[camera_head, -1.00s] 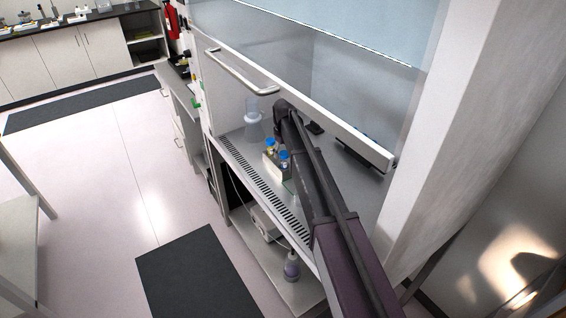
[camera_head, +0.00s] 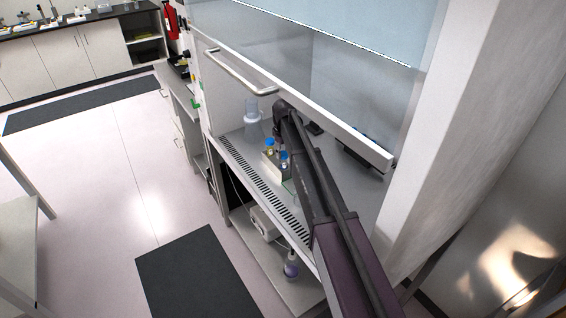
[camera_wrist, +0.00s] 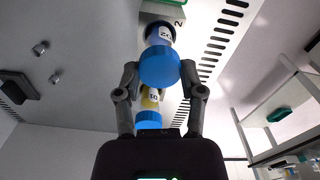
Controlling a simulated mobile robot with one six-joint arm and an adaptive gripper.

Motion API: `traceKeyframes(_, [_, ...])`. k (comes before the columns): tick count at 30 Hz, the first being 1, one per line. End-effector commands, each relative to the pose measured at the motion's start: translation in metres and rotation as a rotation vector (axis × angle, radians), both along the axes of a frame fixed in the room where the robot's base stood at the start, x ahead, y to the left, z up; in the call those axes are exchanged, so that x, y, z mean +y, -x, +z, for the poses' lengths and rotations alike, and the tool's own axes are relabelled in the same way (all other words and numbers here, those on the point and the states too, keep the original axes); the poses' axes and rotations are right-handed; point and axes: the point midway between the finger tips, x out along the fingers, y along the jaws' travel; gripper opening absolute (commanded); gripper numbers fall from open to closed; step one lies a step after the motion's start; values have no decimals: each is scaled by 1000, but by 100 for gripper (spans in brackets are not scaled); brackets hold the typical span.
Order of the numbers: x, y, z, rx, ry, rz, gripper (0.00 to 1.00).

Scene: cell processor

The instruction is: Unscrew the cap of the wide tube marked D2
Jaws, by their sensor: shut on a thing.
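In the wrist view, the wide tube marked D2 (camera_wrist: 165,35) has a blue cap (camera_wrist: 160,67) and stands in a pale rack (camera_wrist: 160,10) with a green edge. My gripper (camera_wrist: 160,71) has one finger on each side of this cap and is shut on it. A second tube (camera_wrist: 151,98) with a yellow band, a label and a blue cap (camera_wrist: 148,119) is close beside it, nearer my palm. In the head view, two blue caps (camera_head: 284,155) show at the rack beside my arm; my fingertips are too hidden there to tell.
The rack stands on the cabinet's work surface (camera_head: 232,138), near the slotted front grille (camera_head: 262,188). A clear flask-like vessel (camera_head: 252,115) stands behind it to the left. The raised glass sash (camera_head: 300,100) with its handle is close over my arm.

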Motion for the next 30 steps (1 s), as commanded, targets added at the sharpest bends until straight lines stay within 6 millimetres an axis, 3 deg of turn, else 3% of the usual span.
traceKeyframes(15, [1, 1, 0, 0, -3, 379, 0])
traceKeyframes(30, [1, 0, 0, -1, -2, 425, 0])
